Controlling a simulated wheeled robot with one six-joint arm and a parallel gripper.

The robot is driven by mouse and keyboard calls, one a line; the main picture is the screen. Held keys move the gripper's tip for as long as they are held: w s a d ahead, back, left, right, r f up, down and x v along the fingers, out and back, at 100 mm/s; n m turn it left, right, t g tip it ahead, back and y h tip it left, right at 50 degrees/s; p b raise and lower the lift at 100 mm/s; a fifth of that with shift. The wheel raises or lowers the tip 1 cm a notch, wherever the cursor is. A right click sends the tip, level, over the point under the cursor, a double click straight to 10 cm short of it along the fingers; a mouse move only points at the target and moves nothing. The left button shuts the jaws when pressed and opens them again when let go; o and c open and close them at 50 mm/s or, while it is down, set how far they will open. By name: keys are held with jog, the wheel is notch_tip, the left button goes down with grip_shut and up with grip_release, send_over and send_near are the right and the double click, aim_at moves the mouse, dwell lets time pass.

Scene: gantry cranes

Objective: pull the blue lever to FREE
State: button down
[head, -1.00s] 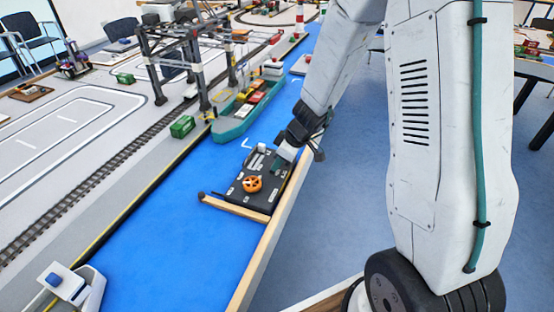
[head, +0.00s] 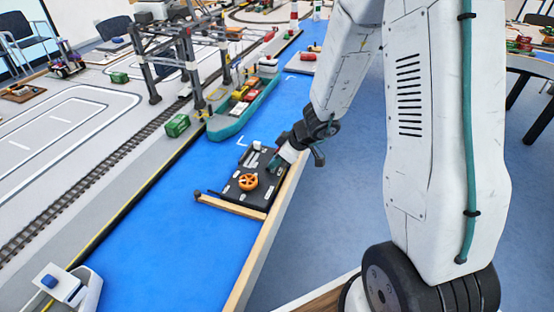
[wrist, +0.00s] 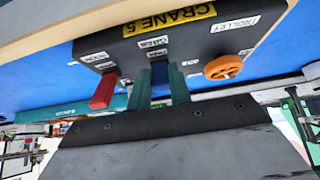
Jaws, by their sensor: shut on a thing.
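The black control panel of crane 5 (head: 236,195) lies at the edge of the blue water strip in the head view. In the wrist view the panel (wrist: 190,40) carries a yellow "CRANE 5" plate and white labels. The blue lever (wrist: 159,74) stands between the two teal fingers of my gripper (wrist: 160,90), which is shut on it. The lever's lower part shows; its end is hidden. The small labels near it are too blurred to read. In the head view my gripper (head: 275,163) is at the panel's right side and hides the lever.
A red lever (wrist: 104,90) stands close beside the fingers in the wrist view, with an orange handwheel (wrist: 222,67) on the other side. Wooden edging (head: 232,206) borders the panel. A teal ship (head: 232,122) and gantry crane (head: 187,55) stand beyond.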

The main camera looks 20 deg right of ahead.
jog(key=c, duration=1.3)
grip_release()
jog(key=v, duration=0.8)
jog(key=shift+f, duration=0.1)
